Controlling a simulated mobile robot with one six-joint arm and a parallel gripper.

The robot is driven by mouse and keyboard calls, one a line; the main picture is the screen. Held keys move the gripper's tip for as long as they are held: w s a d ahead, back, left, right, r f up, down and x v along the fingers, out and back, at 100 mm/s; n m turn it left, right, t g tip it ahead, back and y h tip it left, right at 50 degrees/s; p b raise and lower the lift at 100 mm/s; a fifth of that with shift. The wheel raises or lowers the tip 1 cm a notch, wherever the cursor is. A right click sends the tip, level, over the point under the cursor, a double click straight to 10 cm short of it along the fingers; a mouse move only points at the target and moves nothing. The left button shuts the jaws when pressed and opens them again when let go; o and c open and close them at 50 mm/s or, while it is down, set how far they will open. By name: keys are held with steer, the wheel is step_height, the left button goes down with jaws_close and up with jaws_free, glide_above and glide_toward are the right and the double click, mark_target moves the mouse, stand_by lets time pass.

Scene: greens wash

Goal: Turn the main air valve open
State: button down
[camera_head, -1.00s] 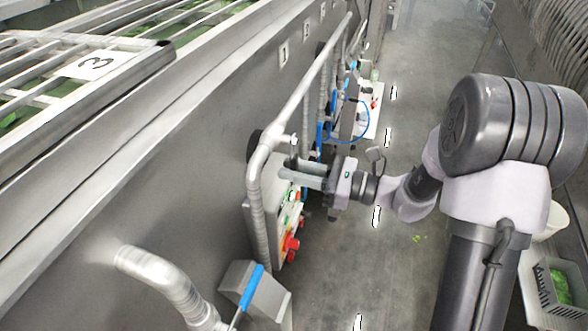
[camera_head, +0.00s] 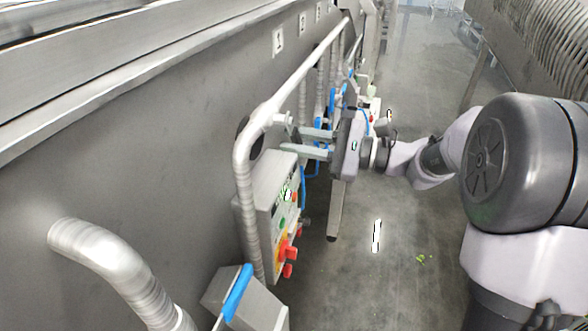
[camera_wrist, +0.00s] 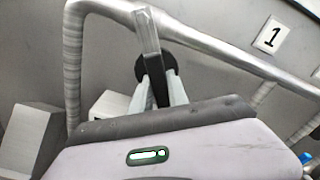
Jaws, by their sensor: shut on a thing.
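The main air valve appears as a grey lever (camera_wrist: 148,38) with a dark round part behind it, by the bend of a thick metal pipe on the steel wall. My gripper (camera_wrist: 156,82) has one finger on each side of the lever and is shut on it. In the head view my gripper (camera_head: 292,140) reaches left to the pipe bend, just above the control box. The valve is small there and partly hidden by the fingers. The lever stands roughly upright in the wrist view. Whether the valve is open cannot be told.
A control box (camera_head: 266,215) with red and green buttons sits below my gripper. The metal pipe (camera_head: 243,175) runs beside it. A grey box with a blue edge (camera_head: 243,302) is at the bottom. A number 1 sign (camera_wrist: 269,37) is on the wall. The floor (camera_head: 400,255) at right is mostly clear.

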steer(key=n+b, duration=0.1)
steer(key=w+n+b, duration=0.1)
steer(key=b, duration=0.1)
steer(key=n+b, duration=0.1)
steer(key=shift+w+d+r+b, duration=0.3)
steer(key=shift+r, duration=0.1)
steer(key=shift+w+d+r+n+b, duration=0.1)
steer(key=shift+w+r+n+b, duration=0.15)
steer(key=shift+r+n+b, duration=0.35)
steer(key=shift+w+d+r+n+b, duration=0.1)
steer(key=shift+w+r+n+b, duration=0.2)
steer(key=shift+n+b, duration=0.4)
steer(key=shift+r, duration=0.1)
steer(key=c, duration=1.3)
jaws_free()
steer(key=shift+s, duration=0.1)
